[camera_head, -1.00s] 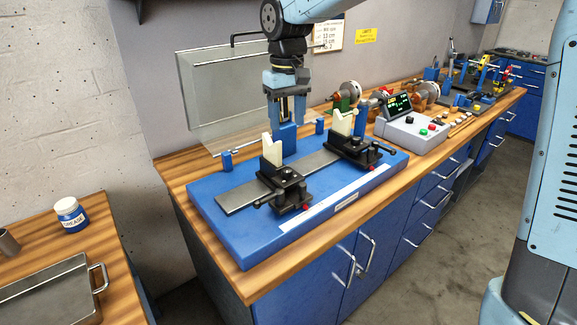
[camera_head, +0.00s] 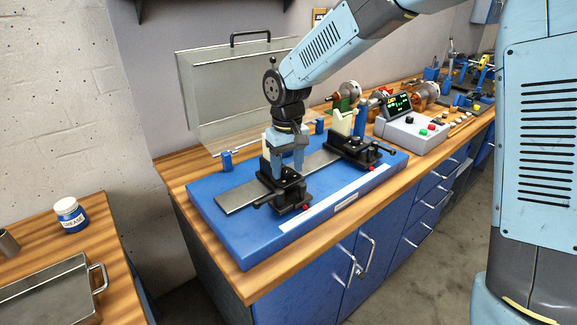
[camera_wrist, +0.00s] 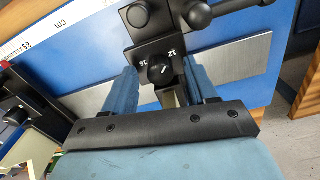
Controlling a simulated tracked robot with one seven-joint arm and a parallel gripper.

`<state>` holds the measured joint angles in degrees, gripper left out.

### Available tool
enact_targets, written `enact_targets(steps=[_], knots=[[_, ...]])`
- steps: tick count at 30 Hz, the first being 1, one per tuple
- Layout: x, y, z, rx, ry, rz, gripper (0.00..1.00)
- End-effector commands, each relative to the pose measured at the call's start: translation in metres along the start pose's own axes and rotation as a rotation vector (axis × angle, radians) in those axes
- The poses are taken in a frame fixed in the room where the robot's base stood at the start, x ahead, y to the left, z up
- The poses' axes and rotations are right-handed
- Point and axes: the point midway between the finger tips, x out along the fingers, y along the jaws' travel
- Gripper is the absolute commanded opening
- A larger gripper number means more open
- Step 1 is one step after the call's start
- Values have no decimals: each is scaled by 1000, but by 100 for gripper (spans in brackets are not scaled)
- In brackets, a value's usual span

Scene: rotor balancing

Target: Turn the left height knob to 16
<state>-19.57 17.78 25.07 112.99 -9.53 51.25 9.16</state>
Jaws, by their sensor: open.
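The left stand (camera_head: 287,192), a black block with a pale cradle, sits on the metal rail of the blue base. Its height knob (camera_wrist: 160,73) is small, round and black, with a pale pointer mark, and shows in the wrist view. The numbers 16 and 12 are printed to the knob's left and right in that view; the mark seems to lean toward the 12 side. My gripper (camera_head: 288,170) points down over the left stand. Its blue fingers are open, one on each side of the knob in the wrist view. I cannot tell whether they touch it.
The right stand (camera_head: 358,147) is farther along the rail (camera_head: 238,197). A grey control box (camera_head: 412,132) with a screen stands to the right. A clear cover (camera_head: 235,85) with a black handle is behind. A grease jar (camera_head: 70,215) stands on the left bench.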

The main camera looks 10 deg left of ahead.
Motion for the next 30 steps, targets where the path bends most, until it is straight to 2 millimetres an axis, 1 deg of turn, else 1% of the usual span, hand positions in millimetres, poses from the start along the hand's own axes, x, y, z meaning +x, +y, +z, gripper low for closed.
enact_targets(steps=[10, 27, 28, 30], knots=[[3, 0, 0, -1, 1, 0, 56], [2, -1, 0, -1, 1, 0, 1], [2, 3, 3, 0, 1, 1, 1], [2, 1, 1, -3, 1, 1, 1]])
